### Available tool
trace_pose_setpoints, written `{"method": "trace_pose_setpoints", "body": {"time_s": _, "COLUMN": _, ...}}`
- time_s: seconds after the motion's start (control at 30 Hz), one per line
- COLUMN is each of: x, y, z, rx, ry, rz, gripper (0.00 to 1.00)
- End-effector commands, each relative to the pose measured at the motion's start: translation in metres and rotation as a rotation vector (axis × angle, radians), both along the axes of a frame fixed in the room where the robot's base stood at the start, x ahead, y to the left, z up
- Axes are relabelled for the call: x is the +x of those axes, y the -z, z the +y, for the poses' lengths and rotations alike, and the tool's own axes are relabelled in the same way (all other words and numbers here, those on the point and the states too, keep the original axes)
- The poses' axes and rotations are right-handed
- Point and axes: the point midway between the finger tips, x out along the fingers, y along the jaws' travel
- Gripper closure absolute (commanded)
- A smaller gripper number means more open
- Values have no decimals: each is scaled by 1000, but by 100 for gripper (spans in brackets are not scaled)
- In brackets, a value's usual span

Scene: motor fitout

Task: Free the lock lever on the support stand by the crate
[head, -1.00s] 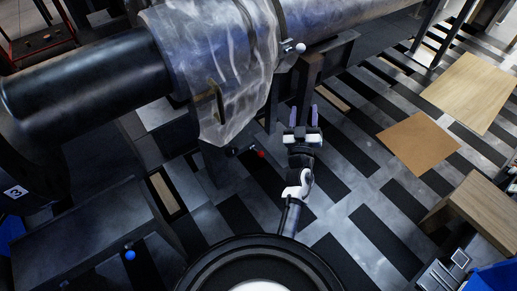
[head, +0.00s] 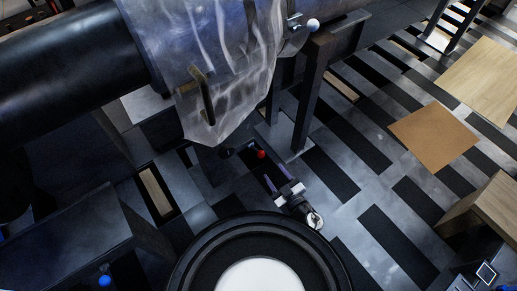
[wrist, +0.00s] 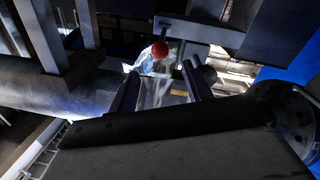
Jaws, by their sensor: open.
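A lock lever with a red ball knob (head: 261,154) juts from a dark support stand (head: 213,165) under the wrapped pipe. Its dark arm runs left from the knob to the stand. My gripper (head: 271,173) is open, its two fingers pointing up and left toward the red knob. In the wrist view the red knob (wrist: 160,49) shows just beyond and between the spread fingertips (wrist: 161,72). No contact is visible. I cannot tell the exact depth gap. A wooden crate-like box (head: 487,210) stands at the right.
A big dark pipe (head: 75,55) with clear wrapping (head: 205,75) hangs above. Another stand (head: 310,95) with a white knob (head: 313,24) is close right of the red lever. A blue knob (head: 105,281) shows lower left. Striped floor to the right is mostly free.

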Motion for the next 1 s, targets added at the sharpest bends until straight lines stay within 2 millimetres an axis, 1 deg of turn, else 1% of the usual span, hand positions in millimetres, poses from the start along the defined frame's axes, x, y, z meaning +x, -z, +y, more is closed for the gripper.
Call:
{"method": "trace_pose_setpoints", "body": {"time_s": 0.3, "x": 58, "y": 2, "z": 35, "rx": 0, "ry": -3, "rz": -5, "gripper": 51}}
{"method": "trace_pose_setpoints", "body": {"time_s": 0.4, "x": 74, "y": 2, "z": 45, "rx": 0, "ry": -3, "rz": -5, "gripper": 51}}
{"method": "trace_pose_setpoints", "body": {"time_s": 0.53, "x": 92, "y": 2, "z": 56, "rx": -1, "ry": -1, "rz": -4, "gripper": 51}}
{"method": "trace_pose_setpoints", "body": {"time_s": 0.7, "x": 104, "y": 0, "z": 63, "rx": 0, "ry": -1, "rz": -2, "gripper": 51}}
{"method": "trace_pose_setpoints", "body": {"time_s": 1.0, "x": 107, "y": -1, "z": 65, "rx": 0, "ry": 0, "rz": -2, "gripper": 51}}
